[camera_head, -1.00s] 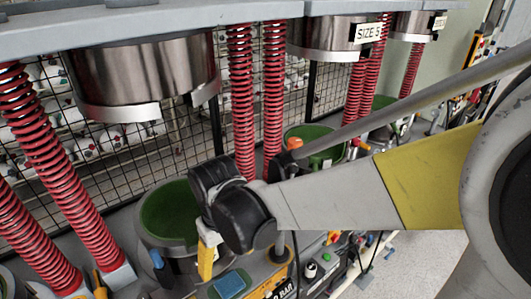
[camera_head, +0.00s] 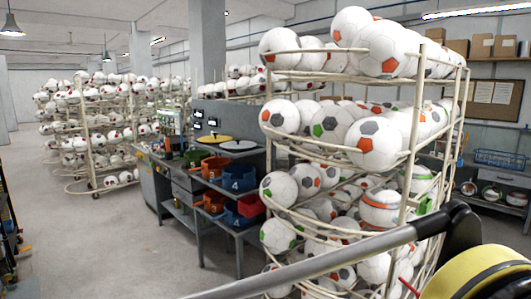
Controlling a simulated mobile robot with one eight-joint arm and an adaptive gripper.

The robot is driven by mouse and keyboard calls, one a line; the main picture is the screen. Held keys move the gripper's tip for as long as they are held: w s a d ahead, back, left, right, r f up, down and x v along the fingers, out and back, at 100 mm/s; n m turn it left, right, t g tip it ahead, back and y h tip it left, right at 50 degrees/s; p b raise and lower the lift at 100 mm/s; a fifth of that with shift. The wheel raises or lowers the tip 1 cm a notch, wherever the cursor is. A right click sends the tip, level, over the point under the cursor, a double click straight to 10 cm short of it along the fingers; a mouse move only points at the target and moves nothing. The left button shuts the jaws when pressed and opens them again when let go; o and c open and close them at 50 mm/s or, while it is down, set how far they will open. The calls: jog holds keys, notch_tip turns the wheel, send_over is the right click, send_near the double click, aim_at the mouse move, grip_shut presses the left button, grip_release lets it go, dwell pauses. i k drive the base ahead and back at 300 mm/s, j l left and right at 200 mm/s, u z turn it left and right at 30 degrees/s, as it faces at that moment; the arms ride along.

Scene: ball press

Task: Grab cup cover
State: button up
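I cannot make out a cup cover for certain. A yellow round flat piece (camera_head: 216,139) and a pale round flat piece (camera_head: 240,146) lie on top of the grey workbench (camera_head: 185,182) in the middle distance. They are too small to tell what they are. My gripper is not in view. A grey bar and a yellow and black part at the lower right belong to my arm.
A tall cream rack (camera_head: 400,170) full of soccer balls stands close on the right. Orange bins (camera_head: 214,166) and blue bins (camera_head: 237,179) sit at the workbench. More ball racks (camera_head: 88,120) stand behind at left. The grey floor (camera_head: 85,235) at left is clear.

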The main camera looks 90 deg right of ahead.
aim_at(239, 144)
jog(key=z, duration=0.45)
jog(key=i+j+z, duration=0.1)
jog(key=z, duration=0.75)
jog(key=j+z, duration=0.15)
jog(key=z, duration=0.3)
jog(key=j+z, duration=0.1)
jog(key=z, duration=0.35)
jog(key=j+z, duration=0.1)
jog(key=z, duration=0.3)
jog(key=j+z, duration=0.1)
jog(key=z, duration=0.35)
